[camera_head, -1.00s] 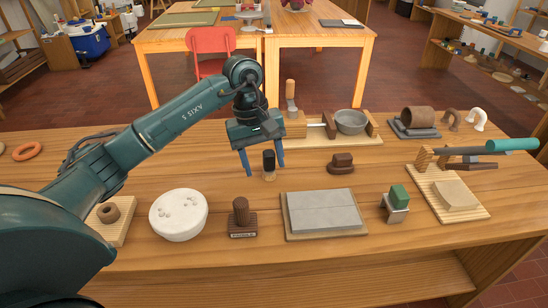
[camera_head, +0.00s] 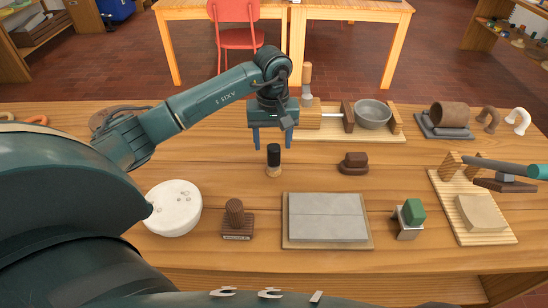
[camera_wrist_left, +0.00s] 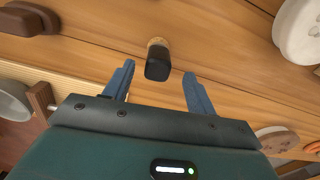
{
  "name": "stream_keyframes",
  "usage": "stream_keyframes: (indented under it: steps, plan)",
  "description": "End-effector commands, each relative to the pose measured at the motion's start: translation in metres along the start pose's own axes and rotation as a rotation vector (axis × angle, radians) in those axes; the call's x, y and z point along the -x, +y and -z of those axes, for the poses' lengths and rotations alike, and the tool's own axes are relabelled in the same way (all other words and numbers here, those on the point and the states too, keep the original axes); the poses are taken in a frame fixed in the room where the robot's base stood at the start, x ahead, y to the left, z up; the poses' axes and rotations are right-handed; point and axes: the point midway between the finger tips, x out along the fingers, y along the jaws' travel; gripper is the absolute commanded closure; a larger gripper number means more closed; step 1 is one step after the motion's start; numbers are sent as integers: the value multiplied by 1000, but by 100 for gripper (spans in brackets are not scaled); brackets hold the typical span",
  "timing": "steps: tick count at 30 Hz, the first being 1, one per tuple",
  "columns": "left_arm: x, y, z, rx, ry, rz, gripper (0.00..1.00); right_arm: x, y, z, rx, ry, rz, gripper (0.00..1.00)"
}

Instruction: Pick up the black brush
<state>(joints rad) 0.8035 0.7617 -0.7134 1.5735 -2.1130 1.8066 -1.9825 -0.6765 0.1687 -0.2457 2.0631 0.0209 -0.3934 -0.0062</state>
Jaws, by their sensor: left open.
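The black brush (camera_head: 273,158) stands upright on the wooden table, with a black upper part and a pale wooden lower end. It also shows in the left wrist view (camera_wrist_left: 158,62), just ahead of the gap between the fingertips. My left gripper (camera_head: 273,143) is open and empty. In the head view its fingers point down, with their tips just above and behind the brush top in the picture. In the left wrist view the fingers (camera_wrist_left: 160,73) are spread on either side of the brush's line, apart from it. My right gripper is not in view.
A white round disc (camera_head: 173,208), a brown stamp (camera_head: 236,220) and a grey slab on a board (camera_head: 327,218) lie nearer the front. A brown block (camera_head: 353,163) is right of the brush. A grey bowl (camera_head: 372,114) stands behind. Table around the brush is clear.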

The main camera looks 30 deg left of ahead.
Motion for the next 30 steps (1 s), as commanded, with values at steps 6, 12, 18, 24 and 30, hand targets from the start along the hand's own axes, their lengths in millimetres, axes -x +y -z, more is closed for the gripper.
stream_keyframes:
  steps: [6, 12, 18, 24, 30]
  plan:
    - [-24, 2, 0, 1, -6, 0, 44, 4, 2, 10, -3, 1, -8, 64]
    - [-49, 2, 2, 1, -3, -1, 44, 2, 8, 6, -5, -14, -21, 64]
    - [-53, 2, 3, 0, 2, -2, 44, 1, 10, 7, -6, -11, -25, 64]
    - [-53, 2, 3, 0, 1, -2, 53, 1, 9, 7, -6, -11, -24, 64]
    - [-52, 2, 3, 0, 1, -1, 70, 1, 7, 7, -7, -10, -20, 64]
